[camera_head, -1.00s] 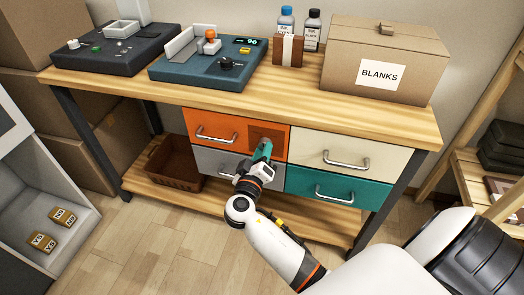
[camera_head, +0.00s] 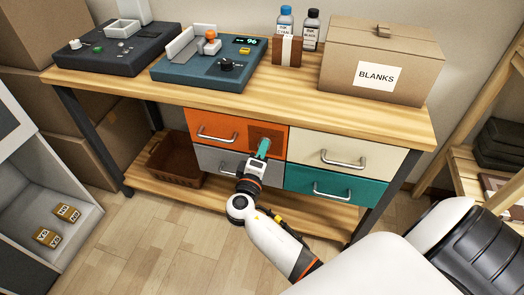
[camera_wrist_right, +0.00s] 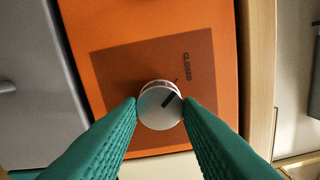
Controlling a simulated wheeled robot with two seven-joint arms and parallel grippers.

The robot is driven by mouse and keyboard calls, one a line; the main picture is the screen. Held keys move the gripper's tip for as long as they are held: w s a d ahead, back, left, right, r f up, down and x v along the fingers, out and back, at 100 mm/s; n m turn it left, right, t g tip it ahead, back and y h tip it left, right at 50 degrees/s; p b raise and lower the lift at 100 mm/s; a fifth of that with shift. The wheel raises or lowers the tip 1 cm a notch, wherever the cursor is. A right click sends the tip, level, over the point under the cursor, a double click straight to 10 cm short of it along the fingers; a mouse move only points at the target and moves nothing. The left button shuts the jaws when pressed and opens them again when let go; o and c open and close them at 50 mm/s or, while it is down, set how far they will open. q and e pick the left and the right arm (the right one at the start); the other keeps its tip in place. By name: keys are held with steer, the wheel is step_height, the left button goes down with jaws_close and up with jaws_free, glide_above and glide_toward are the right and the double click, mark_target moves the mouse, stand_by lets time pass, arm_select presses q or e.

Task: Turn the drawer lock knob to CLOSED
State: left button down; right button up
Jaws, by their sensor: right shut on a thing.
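The drawer lock knob (camera_wrist_right: 159,107) is a round silver knob with a dark pointer mark, on a darker square panel (camera_wrist_right: 115,75) of the orange drawer (camera_head: 215,122). The pointer slants to the upper right in the right wrist view, toward a small tick below the word CLOSED (camera_wrist_right: 187,67). My right gripper (camera_wrist_right: 161,108) has its teal fingertips on both sides of the knob, shut on it. In the head view the right gripper (camera_head: 263,148) reaches the panel and mostly hides the knob. My left gripper is not in view.
The orange drawer is flush in the bench (camera_head: 170,92), beside a cream drawer (camera_head: 320,150), above a grey drawer (camera_head: 210,158) and diagonally from a teal drawer (camera_head: 360,190). A brown basket (camera_head: 175,165) stands on the lower shelf. The floor in front is mostly clear.

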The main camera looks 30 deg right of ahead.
stand_by(0.3)
steer(key=o, duration=1)
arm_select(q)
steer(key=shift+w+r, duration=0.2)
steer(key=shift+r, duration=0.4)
arm_select(e)
steer(key=v, duration=1.2)
